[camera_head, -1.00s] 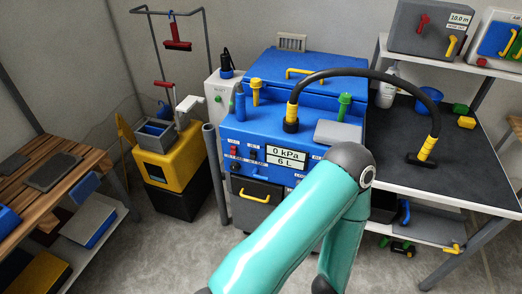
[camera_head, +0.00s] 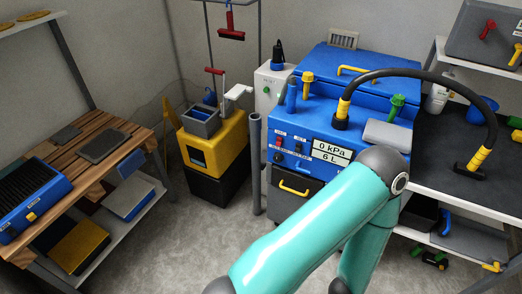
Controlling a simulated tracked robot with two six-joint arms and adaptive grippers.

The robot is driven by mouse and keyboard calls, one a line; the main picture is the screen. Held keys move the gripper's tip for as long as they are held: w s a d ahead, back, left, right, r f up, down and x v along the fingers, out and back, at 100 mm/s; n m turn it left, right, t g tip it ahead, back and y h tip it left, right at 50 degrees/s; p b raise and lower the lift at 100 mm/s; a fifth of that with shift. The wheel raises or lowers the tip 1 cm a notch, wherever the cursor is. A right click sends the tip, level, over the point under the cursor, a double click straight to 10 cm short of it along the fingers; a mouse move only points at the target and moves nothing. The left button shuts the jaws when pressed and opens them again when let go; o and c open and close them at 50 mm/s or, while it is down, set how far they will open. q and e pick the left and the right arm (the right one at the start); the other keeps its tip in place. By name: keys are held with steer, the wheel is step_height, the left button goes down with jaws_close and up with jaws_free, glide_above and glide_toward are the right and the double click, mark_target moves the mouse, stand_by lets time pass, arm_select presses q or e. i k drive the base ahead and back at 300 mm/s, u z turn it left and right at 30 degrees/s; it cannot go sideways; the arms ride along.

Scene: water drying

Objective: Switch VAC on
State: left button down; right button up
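The blue vacuum machine (camera_head: 330,112) stands right of centre with its lid shut. Its front panel carries a red switch (camera_head: 278,141) and a dark switch (camera_head: 298,148) beside it. The small labels are too blurred to tell which is VAC. The display (camera_head: 331,151) reads 0 kPa and 6 L. A teal arm of mine crosses in front of the machine's lower right part and hides some of its front. Neither gripper shows.
A black hose (camera_head: 425,73) arches from the machine's top to the dark table (camera_head: 495,185) at right. A yellow unit with a grey bin (camera_head: 199,121) stands left of the machine. A wooden bench (camera_head: 75,180) is at far left. Grey floor (camera_head: 195,250) between is clear.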

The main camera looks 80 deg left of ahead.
mark_target(279, 139)
steer(key=k, duration=1.1)
steer(key=u, duration=0.55)
steer(key=i, duration=1.35)
steer(key=u, duration=0.6)
